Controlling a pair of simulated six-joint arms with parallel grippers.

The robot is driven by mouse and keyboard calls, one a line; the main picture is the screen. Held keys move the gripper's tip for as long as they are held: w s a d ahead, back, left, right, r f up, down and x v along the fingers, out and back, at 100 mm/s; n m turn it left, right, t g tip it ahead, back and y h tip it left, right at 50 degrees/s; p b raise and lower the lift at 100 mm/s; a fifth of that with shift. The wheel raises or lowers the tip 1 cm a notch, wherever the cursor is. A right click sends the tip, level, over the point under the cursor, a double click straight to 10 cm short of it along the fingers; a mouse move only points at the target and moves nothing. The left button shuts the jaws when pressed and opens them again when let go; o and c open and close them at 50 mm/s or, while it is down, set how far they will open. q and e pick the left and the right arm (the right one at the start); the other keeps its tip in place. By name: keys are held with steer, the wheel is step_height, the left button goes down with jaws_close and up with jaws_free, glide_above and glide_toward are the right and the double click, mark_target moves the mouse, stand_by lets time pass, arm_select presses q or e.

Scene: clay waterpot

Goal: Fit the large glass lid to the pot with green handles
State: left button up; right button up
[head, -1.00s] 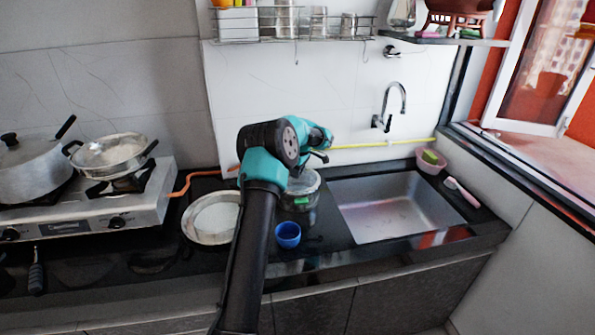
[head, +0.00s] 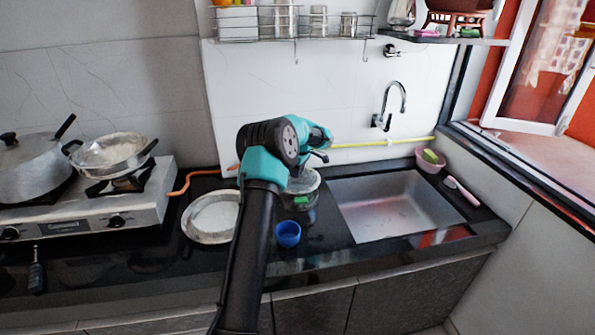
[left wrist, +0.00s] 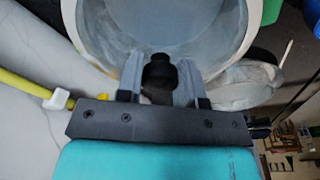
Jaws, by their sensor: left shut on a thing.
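The pot with green handles (head: 303,199) stands on the black counter just left of the sink, partly hidden behind my left arm. The large glass lid (head: 304,181) shows as a pale round edge at the pot's top. In the left wrist view, the round translucent lid (left wrist: 150,28) fills the top middle. My left gripper (head: 318,158) is over the pot. In the left wrist view, its fingers (left wrist: 158,75) are shut on the lid's black knob (left wrist: 159,72). I cannot tell whether the lid's rim sits fully on the pot. My right gripper is not in view.
A blue cup (head: 287,234) stands in front of the pot. A round metal pan (head: 212,214) lies to its left. The sink (head: 395,210) is to the right. The stove (head: 85,205) holds a lidded pot (head: 35,170) and a pan (head: 110,153). A wire rack (head: 290,25) hangs above.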

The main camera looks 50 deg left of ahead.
arm_select(q)
steer(key=shift+f, duration=0.1)
stand_by(0.3)
steer(key=o, duration=1.2)
steer(key=shift+c, duration=0.2)
step_height(320, 180, up, 17)
steer(key=d, duration=0.2)
steer(key=shift+w+d, duration=0.15)
steer(key=shift+w, duration=0.2)
